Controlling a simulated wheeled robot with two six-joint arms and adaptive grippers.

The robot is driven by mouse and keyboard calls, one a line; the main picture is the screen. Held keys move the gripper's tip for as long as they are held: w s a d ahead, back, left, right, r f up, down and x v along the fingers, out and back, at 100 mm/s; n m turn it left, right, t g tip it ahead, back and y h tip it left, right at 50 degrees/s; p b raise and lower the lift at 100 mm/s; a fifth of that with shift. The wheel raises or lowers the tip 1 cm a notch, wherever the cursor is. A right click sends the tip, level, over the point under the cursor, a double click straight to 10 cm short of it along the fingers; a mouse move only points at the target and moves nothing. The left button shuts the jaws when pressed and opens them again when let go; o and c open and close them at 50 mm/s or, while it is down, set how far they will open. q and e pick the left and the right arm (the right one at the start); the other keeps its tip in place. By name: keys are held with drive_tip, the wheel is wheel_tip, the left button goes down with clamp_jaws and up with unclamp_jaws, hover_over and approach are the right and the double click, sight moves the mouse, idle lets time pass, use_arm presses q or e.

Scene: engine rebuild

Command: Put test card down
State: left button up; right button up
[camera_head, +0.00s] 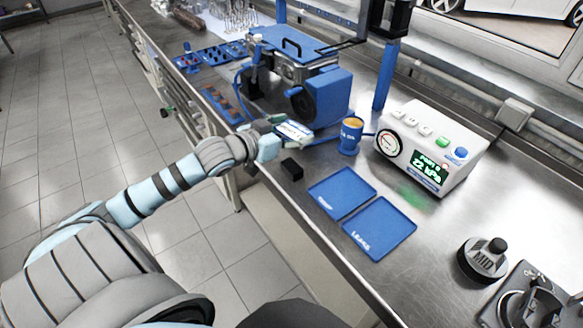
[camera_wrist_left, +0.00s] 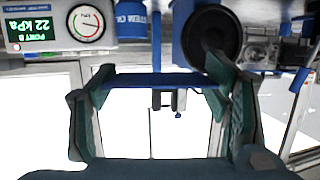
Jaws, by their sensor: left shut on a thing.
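My left gripper (camera_head: 276,137) is over the front part of the steel bench, shut on the test card (camera_head: 295,132). The card is light-faced with dark print in the head view. In the left wrist view the card (camera_wrist_left: 155,81) shows nearly edge-on as a thin blue strip between the two fingers. The card appears held above the bench, left of the blue cup. Two flat blue trays lie side by side at the bench's front: one (camera_head: 341,192) with small unreadable lettering, and one (camera_head: 380,228) that seems to read LEAKS. My right gripper is not in view.
A white tester (camera_head: 430,148) reads 22 kPa. A blue cup (camera_head: 351,136) and a small black block (camera_head: 291,169) stand near my gripper. A blue engine rig (camera_head: 322,97) is behind it. A black knobbed part (camera_head: 483,262) is at right.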

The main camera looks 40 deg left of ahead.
sight(293, 164)
use_arm(q)
wheel_tip(293, 164, down, 12)
drive_tip(key=b, duration=0.3)
drive_tip(key=shift+r, duration=0.25)
drive_tip(key=shift+o, duration=1.4)
drive_tip(key=shift+f, duration=0.1)
drive_tip(key=o, duration=0.5)
drive_tip(key=shift+c, duration=0.2)
